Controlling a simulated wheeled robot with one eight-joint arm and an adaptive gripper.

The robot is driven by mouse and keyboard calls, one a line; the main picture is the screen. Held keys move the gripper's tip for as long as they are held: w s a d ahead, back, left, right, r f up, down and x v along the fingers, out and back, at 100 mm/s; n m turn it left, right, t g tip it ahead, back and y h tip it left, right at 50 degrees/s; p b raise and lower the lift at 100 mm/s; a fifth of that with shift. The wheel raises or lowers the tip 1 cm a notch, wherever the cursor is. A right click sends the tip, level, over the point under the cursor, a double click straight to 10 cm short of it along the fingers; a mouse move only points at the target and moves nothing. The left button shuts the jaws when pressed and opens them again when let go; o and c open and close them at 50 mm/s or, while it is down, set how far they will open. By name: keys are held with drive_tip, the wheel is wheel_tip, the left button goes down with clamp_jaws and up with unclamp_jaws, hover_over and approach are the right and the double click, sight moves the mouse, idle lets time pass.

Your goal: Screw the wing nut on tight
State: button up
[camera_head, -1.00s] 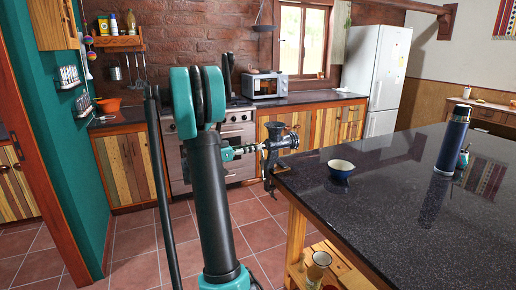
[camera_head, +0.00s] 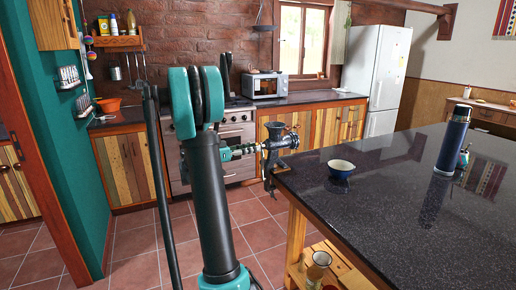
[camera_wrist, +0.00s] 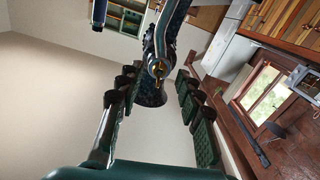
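The meat grinder (camera_head: 279,144) is a dark metal machine clamped to the near-left edge of the dark island counter. The wing nut (camera_wrist: 157,69) shows in the wrist view as a small brass piece with wings at the grinder's end, facing me. My gripper (camera_wrist: 158,94) is open, with dark ridged fingers spread left and right of the nut's line. Neither finger visibly touches the nut. In the head view my gripper (camera_head: 242,151) points right at the grinder's left end, close to it. My own arm hides part of the gripper there, and the nut is too small to tell clearly.
A blue-and-white bowl (camera_head: 341,170) stands on the counter (camera_head: 400,220) just right of the grinder. A dark blue flask (camera_head: 452,140) stands farther right. A jar (camera_head: 318,268) sits on the lower shelf. The tiled floor left of the island is clear.

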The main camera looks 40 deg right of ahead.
drive_tip(key=v, duration=0.5)
drive_tip(key=shift+a, duration=0.1)
idle(0.6)
drive_tip(key=s+a+f+n+t+y, duration=0.3)
drive_tip(key=s+a+f+n+y, duration=0.2)
drive_tip(key=a, duration=0.6)
drive_tip(key=s+a+f+n+t+y, duration=0.2)
drive_tip(key=s+a+f+n+y, duration=0.4)
drive_tip(key=s+a+f+n, duration=0.2)
drive_tip(key=s+a+f+n+t+y, duration=0.3)
drive_tip(key=s+a+f+n+y, duration=0.3)
drive_tip(key=a, duration=1)
wheel_tip(320, 180, down, 3)
drive_tip(key=shift+s+f+t, duration=0.15)
drive_tip(key=shift+s+t, duration=0.05)
drive_tip(key=shift+t, duration=0.1)
